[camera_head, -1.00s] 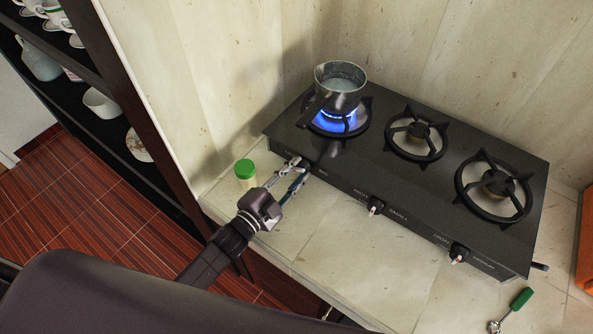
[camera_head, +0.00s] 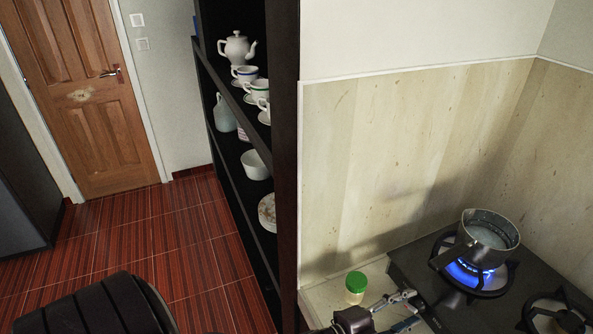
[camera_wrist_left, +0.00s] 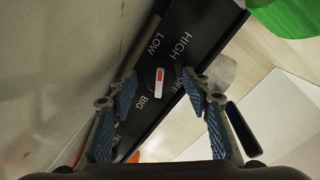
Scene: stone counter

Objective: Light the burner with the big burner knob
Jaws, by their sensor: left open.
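The big burner knob (camera_wrist_left: 159,80) is dark with a red and white mark, on the black panel lettered BIG, HIGH, LOW and OFF in the left wrist view. My left gripper (camera_wrist_left: 160,92) is open, with one blue-padded finger on each side of the knob; I cannot tell whether they touch it. In the head view my left gripper (camera_head: 410,309) is at the stove's left front edge, and the knob does not show clearly. The left burner (camera_head: 474,279) has a blue flame under a metal saucepan (camera_head: 490,233). My right gripper is not in view.
A small jar with a green lid (camera_head: 358,283) stands close beside my left gripper; its green also shows in the left wrist view (camera_wrist_left: 288,14). Another burner (camera_head: 558,318) is at right. A dark shelf (camera_head: 250,105) with crockery stands left of the counter.

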